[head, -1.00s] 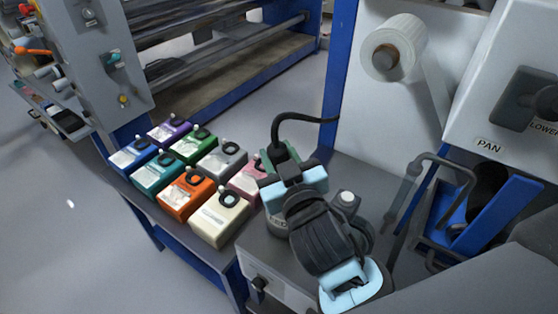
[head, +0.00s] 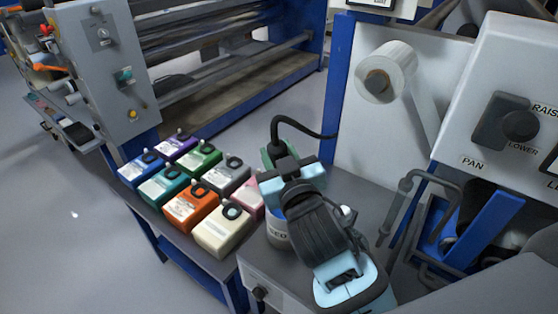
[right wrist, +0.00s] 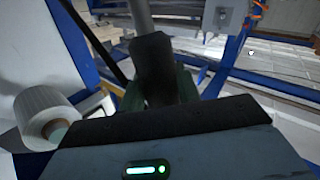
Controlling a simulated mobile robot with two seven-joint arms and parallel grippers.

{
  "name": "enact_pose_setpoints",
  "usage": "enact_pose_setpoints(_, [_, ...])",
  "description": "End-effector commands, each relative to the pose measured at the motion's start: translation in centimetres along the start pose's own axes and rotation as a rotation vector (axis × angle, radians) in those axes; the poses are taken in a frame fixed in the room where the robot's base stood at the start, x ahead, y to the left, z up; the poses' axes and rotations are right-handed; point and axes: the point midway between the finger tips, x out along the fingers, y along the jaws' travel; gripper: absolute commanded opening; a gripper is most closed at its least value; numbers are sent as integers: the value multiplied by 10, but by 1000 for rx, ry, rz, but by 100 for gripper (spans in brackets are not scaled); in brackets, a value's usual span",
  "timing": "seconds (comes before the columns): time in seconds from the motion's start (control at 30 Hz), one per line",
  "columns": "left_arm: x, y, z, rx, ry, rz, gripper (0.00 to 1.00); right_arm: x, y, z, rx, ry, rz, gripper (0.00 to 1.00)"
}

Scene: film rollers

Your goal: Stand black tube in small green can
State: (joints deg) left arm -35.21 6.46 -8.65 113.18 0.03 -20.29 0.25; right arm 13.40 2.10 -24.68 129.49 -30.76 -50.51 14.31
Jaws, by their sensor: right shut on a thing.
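The black tube (head: 276,128) rises from my right gripper (head: 290,168) in the head view, bends over and runs right to behind the blue post. My right gripper is shut on the tube, low near its end. In the right wrist view a dark upright piece (right wrist: 157,65), seemingly the tube, stands with dark green patches (right wrist: 131,96) at both sides. My left gripper is out of view.
Several coloured ink cans, with orange (head: 191,207) and ivory (head: 223,231) nearest, fill the bench to the left. A white roll (head: 387,72) and a blue bracket (head: 483,227) are to the right.

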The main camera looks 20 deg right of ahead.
Motion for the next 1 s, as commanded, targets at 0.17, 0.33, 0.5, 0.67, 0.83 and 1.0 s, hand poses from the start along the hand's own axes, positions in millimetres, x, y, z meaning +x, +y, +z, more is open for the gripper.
enact_pose_setpoints(0.17, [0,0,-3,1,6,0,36,0,3,-15,2,6,0,13])
enact_pose_setpoints(0.33, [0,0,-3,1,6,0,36,0,5,-26,2,5,1,13])
enact_pose_setpoints(0.5, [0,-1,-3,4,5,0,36,0,7,-37,2,5,0,13])
enact_pose_setpoints(0.67, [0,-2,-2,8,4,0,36,-1,10,-48,1,6,0,13])
enact_pose_setpoints(0.83, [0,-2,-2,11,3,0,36,0,12,-59,3,6,0,13])
enact_pose_setpoints(1.0, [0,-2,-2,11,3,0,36,0,14,-70,1,6,1,13])
